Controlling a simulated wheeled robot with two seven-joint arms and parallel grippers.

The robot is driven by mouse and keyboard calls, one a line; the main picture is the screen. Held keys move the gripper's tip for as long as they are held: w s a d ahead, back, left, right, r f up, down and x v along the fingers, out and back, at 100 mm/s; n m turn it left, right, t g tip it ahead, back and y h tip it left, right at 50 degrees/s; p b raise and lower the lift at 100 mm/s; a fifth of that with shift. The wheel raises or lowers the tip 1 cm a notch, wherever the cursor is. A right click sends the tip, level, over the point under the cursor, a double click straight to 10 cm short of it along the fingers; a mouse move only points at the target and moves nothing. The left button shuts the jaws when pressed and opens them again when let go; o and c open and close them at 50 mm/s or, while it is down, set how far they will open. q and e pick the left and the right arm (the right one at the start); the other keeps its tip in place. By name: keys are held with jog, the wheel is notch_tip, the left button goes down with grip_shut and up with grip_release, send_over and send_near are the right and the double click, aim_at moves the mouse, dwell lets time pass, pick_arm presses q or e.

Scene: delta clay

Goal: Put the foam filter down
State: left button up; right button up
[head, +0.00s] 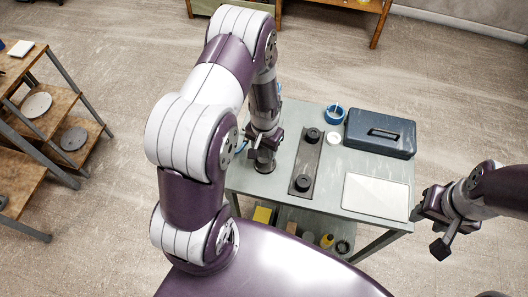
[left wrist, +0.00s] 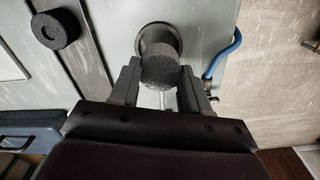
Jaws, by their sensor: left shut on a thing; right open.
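The foam filter (left wrist: 160,71) is a dark grey, porous cylinder held between the fingers of my left gripper (left wrist: 160,80). Just beyond it, in the left wrist view, is a dark round holder (left wrist: 158,38) on the table; I cannot tell whether the filter touches it. In the head view my left gripper (head: 262,152) is low over the left part of the grey-green table (head: 240,182), above a dark round base (head: 264,166), and mostly hides the filter. My right gripper (head: 431,228) is open and empty, off the table's right edge.
A dark strip (head: 308,160) carries two black round pieces (head: 313,134) (head: 303,183). A blue toolbox (head: 380,134), a pale flat panel (head: 375,193), a white disc (head: 333,138) and a blue ring (head: 333,114) are on the table. A blue hose (left wrist: 222,56) lies beside the holder.

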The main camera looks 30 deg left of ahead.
aim_at(265, 151)
pick_arm(q)
jog(key=f, duration=0.3)
jog(key=shift+d+p, duration=0.2)
jog(key=shift+p, duration=0.1)
jog(key=shift+f, duration=0.35)
jog(key=shift+a, duration=0.1)
jog(key=shift+f, duration=0.1)
jog(key=shift+f, duration=0.15)
jog(key=o, duration=1)
jog(key=shift+o, duration=0.2)
